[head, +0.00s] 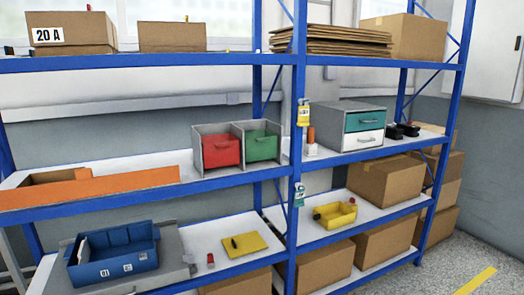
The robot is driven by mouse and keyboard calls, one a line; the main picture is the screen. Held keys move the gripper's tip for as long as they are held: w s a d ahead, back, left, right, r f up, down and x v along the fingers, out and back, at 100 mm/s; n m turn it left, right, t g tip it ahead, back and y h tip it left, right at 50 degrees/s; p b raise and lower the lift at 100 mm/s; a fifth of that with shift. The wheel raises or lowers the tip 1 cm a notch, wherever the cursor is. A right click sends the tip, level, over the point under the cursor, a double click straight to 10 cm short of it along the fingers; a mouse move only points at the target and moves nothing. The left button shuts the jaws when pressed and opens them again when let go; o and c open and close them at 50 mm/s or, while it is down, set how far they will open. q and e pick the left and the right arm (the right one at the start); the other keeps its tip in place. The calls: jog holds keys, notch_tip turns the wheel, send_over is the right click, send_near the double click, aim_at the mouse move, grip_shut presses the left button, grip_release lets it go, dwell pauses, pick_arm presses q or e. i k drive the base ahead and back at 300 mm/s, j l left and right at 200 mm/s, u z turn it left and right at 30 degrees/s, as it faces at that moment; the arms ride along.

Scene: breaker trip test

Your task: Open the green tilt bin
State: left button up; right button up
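The green tilt bin (262,146) sits in the right half of a grey two-bay housing (236,128) on the middle shelf, left of the centre upright. Its front has a handle and looks upright, so it appears closed. The red tilt bin (220,152) sits in the left bay beside it, also with a handle on its front. Neither of my grippers shows in the head view.
A grey cabinet with green and white drawers (362,121) stands right of the blue upright (296,150). An orange-fronted tray (90,195) lies left. Below are a blue bin (115,262), a yellow pad (245,244) and a yellow bin (335,216). Cardboard boxes (386,182) fill the right.

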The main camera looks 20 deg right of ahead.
aim_at(260, 145)
jog(key=z, duration=0.85)
